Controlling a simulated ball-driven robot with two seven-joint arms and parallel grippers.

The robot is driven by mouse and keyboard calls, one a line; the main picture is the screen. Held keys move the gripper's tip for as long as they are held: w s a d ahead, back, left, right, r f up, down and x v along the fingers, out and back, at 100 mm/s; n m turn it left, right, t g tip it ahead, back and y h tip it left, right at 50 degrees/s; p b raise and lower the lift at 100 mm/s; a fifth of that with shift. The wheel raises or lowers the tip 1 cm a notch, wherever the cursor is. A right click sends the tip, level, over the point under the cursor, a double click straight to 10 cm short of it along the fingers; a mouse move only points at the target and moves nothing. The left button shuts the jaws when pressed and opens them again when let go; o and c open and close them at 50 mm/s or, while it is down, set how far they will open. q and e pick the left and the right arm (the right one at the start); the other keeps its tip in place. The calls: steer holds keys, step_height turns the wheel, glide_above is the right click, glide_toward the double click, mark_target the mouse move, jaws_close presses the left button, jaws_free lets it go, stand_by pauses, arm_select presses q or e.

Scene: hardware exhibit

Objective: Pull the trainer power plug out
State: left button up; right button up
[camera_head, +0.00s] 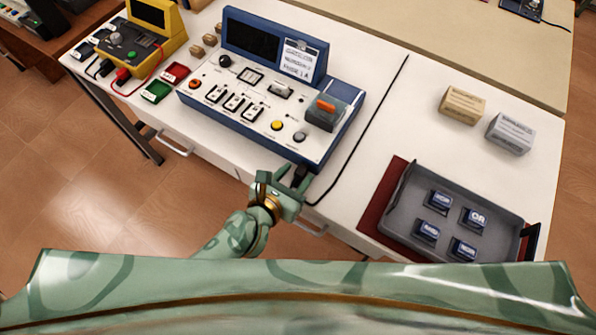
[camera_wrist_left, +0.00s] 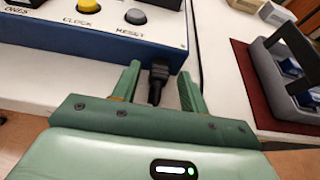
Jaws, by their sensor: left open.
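The trainer (camera_head: 262,90) is a blue and white console with switches, buttons and a raised blue back panel, standing on the white table. Its black power plug (camera_head: 300,173) is at the front edge, near the right corner. In the left wrist view the plug (camera_wrist_left: 157,82) sits against the trainer's blue front face (camera_wrist_left: 110,50), and its cable runs off to the right in the head view. My left gripper (camera_head: 292,176) is open, with one finger on each side of the plug (camera_wrist_left: 158,85). I cannot tell whether the fingers touch it. My right gripper does not show.
A grey tray (camera_head: 408,200) with several blue blocks stands on a dark red mat (camera_head: 372,222) at the right. Two small boxes (camera_head: 462,104) (camera_head: 510,134) stand behind it. A yellow meter (camera_head: 170,45) is at the far left. A black cable (camera_head: 375,118) crosses the clear table middle.

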arm_select(q)
steer(key=shift+x, duration=0.85)
jaws_close()
steer(key=shift+s+a, duration=0.3)
steer(key=shift+s, duration=0.25)
steer(key=shift+s+a, duration=0.35)
steer(key=shift+s, duration=0.2)
jaws_free()
steer(key=shift+r, duration=0.1)
